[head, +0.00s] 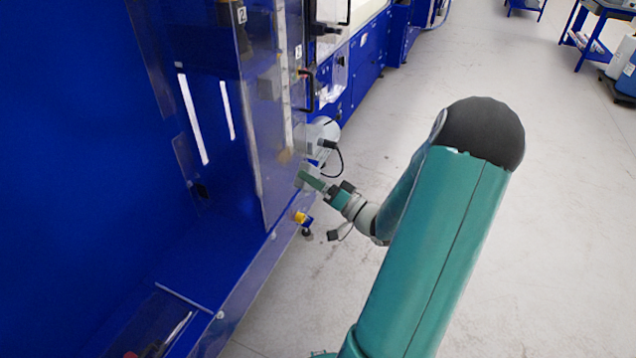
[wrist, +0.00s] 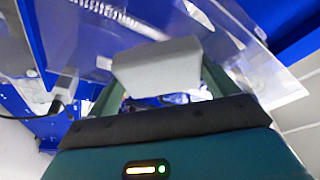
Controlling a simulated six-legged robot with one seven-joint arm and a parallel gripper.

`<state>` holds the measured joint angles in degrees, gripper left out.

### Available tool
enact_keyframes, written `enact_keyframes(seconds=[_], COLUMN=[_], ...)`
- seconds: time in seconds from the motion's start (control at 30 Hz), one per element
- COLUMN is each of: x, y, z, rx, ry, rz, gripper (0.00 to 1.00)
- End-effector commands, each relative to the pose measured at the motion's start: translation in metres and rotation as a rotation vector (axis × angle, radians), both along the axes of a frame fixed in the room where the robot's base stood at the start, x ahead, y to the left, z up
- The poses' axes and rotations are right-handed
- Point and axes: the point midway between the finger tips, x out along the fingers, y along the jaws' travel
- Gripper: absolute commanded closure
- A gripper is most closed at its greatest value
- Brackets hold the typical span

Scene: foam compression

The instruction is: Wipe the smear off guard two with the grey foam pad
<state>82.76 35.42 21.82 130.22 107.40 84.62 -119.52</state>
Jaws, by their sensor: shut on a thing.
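My gripper (head: 308,179) reaches from the right to the lower part of a clear guard panel on the blue machine. In the wrist view its two green fingers are shut on the grey foam pad (wrist: 158,67), which spans between them. The panel with the label 2 (head: 242,15), guard two (head: 248,110), stands upright and is see-through. A faint brownish patch (head: 284,156) near its right edge, left of my gripper, may be the smear. In the wrist view clear plastic lies beyond the pad; I cannot tell whether the pad touches it.
A second label (head: 298,52) and black handles (head: 308,88) are on the machine's right side. A yellow-topped part (head: 301,217) is below my gripper. A cable (head: 338,160) hangs near it.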

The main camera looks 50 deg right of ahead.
Motion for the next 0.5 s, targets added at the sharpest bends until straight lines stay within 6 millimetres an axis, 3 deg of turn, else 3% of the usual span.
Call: enact_keyframes(seconds=[0.5], x=[0.045], y=[0.018], z=[0.000], rx=[0.000], ry=[0.000], rz=[0.003], gripper=[0.33])
